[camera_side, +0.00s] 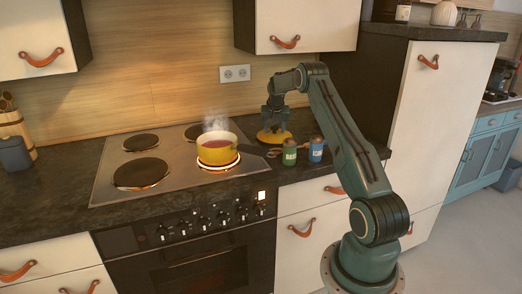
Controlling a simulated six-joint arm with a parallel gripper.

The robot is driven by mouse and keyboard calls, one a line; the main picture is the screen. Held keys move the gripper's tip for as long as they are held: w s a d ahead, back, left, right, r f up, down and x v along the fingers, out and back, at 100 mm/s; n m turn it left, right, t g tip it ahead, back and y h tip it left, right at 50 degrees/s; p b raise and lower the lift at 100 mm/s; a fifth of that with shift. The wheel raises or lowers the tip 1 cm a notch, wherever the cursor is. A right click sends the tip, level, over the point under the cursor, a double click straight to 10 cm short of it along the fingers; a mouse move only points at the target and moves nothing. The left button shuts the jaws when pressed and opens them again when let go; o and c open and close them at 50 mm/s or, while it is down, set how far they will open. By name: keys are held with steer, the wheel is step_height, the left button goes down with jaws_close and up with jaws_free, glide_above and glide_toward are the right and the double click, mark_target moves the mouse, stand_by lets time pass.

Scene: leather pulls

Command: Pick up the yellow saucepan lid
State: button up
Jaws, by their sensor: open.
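The yellow saucepan lid (274,138) lies on the dark worktop, to the right of the cooktop. My gripper (273,124) points down directly over the lid, at its top. The fingers are small and dark here, and the lid's knob is hidden among them. I cannot tell whether the fingers touch it. The lid appears to rest flat on the counter.
A steaming yellow saucepan (217,151) stands on a glowing burner of the cooktop (112,158), its handle pointing right toward the lid. A green jar (289,153) and a blue jar (316,150) stand close in front of the lid. The wall with a socket (235,73) is behind.

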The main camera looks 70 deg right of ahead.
mark_target(274, 126)
steer(key=c, duration=1)
steer(key=shift+c, duration=0.2)
steer(key=shift+r, duration=0.1)
steer(key=shift+r, duration=4.95)
steer(key=shift+w+a, duration=0.1)
steer(key=w+a+r+n, duration=0.2)
steer(key=w+a, duration=0.1)
steer(key=a, duration=0.5)
steer(key=w+a+r+n+t+y, duration=0.1)
steer(key=w+a, duration=0.3)
steer(key=a, duration=0.5)
steer(key=w+a+r+n, duration=0.3)
steer(key=w+a, duration=0.1)
steer(key=a, duration=0.5)
steer(key=shift+w+t, duration=0.25)
steer(key=shift+t, duration=0.15)
